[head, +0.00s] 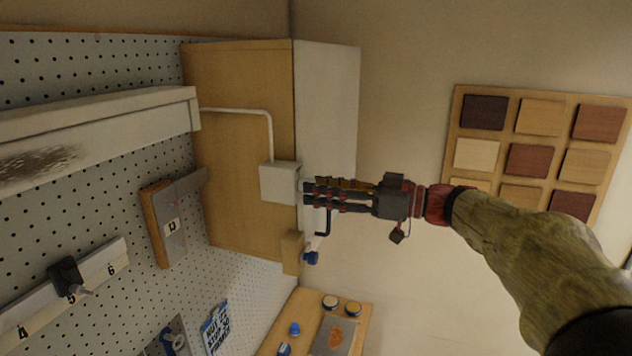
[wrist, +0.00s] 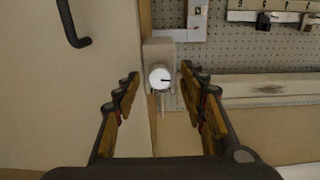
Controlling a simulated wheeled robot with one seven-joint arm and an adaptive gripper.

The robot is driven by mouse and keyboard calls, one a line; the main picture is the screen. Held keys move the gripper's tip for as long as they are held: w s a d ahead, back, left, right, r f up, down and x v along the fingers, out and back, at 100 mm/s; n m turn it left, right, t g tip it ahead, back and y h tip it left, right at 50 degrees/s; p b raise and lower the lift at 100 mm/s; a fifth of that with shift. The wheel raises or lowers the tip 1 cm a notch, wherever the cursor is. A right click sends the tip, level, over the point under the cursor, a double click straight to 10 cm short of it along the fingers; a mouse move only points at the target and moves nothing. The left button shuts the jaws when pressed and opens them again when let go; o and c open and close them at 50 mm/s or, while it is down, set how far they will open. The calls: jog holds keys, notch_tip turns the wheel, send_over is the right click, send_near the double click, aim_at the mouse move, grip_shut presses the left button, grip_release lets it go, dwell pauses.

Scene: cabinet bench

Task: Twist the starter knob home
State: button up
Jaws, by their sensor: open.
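The starter knob (wrist: 160,78) is a round white disc with a short dark mark running from near its centre towards the right, in the wrist view. It sits on a pale box (wrist: 159,52); the same grey box (head: 279,183) shows on the cabinet's side in the head view, with a pipe running to it. My gripper (wrist: 159,80) is open, one finger on each side of the knob, with gaps visible on both sides. In the head view my gripper (head: 308,193) has its fingertips at the box's right face and hides most of the knob; contact cannot be told.
The wooden cabinet (head: 235,120) has a pale front with a dark handle (wrist: 75,25) close to my gripper. A pegboard (head: 110,210) with hung items lies to the left. A bench (head: 285,315) with small tins is below. Wood samples (head: 529,159) hang at right.

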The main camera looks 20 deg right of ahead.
jog(key=shift+w+a, duration=0.45)
jog(key=shift+a, duration=0.15)
jog(key=c, duration=0.3)
jog(key=c, duration=0.8)
